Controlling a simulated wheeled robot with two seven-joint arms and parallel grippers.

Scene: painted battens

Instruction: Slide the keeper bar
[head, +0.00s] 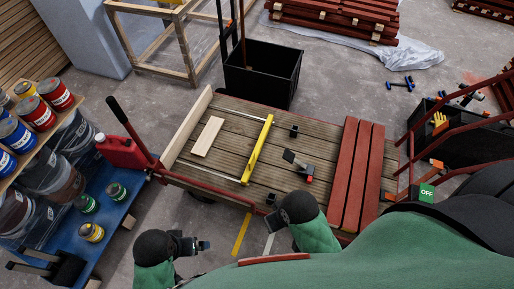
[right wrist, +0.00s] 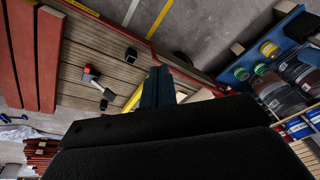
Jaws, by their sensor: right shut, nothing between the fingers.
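The keeper bar (head: 258,150) is yellow and lies across two pale rods on the trolley's plank deck (head: 232,108). In the right wrist view a short piece of the keeper bar (right wrist: 132,101) shows beside my fingers; the rest is hidden behind the gripper. My right gripper (right wrist: 157,74) is shut and empty, its dark blue fingers over the deck's edge in that view; I cannot tell how far above. In the head view it is hard to make out by my black wrist. My left gripper (head: 204,245) is off the trolley's near side, away from the bar; its jaw gap is too small to tell.
A loose pale batten (head: 208,137) lies left of the bar. A black and red tool (head: 298,163) and small black blocks (head: 294,131) sit right of it. Red battens (head: 357,175) cover the right deck. A blue paint shelf (head: 92,240) stands left. A black bin (head: 262,75) stands behind.

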